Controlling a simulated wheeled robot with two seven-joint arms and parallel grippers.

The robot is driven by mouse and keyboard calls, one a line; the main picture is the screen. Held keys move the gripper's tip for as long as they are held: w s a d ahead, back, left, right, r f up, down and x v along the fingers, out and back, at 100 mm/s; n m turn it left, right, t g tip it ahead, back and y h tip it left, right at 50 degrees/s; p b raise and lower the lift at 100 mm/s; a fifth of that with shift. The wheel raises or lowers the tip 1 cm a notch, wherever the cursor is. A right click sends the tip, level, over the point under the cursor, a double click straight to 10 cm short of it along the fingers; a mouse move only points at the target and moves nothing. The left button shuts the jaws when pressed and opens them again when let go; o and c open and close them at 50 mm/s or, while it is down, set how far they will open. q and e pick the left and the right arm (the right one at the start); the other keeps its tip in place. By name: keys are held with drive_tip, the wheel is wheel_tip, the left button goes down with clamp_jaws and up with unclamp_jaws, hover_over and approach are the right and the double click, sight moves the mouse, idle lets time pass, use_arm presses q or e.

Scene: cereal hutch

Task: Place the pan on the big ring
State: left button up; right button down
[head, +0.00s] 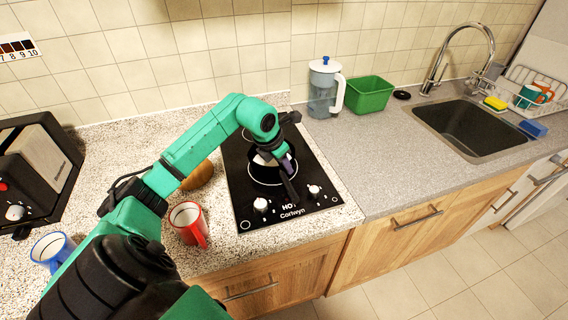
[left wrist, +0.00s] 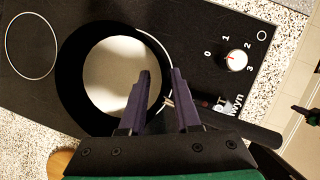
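The dark pan with a pale inside (left wrist: 112,82) sits on the black cooktop, and its handle (left wrist: 245,128) points to the lower right in the left wrist view. The pan (head: 262,158) is partly hidden behind my left arm in the head view. A white ring line (left wrist: 154,40) shows along the pan's right side, and the pan covers much of it. Another ring (left wrist: 31,45) lies bare at the upper left. My left gripper (left wrist: 162,72) has its purple fingers apart at the pan's right wall, one over the inside and one outside. My right gripper is out of view.
A red mug (head: 188,224) and a brown rounded object (head: 198,175) stand left of the cooktop. A blue mug (head: 53,250) and a black toaster-like appliance (head: 38,170) are farther left.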

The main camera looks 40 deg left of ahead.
use_arm(q)
drive_tip(key=shift+r, duration=0.3)
drive_tip(key=shift+s+r, duration=0.1)
drive_tip(key=shift+r, duration=0.2)
drive_tip(key=b+v, duration=0.2)
drive_tip(key=v, duration=0.9)
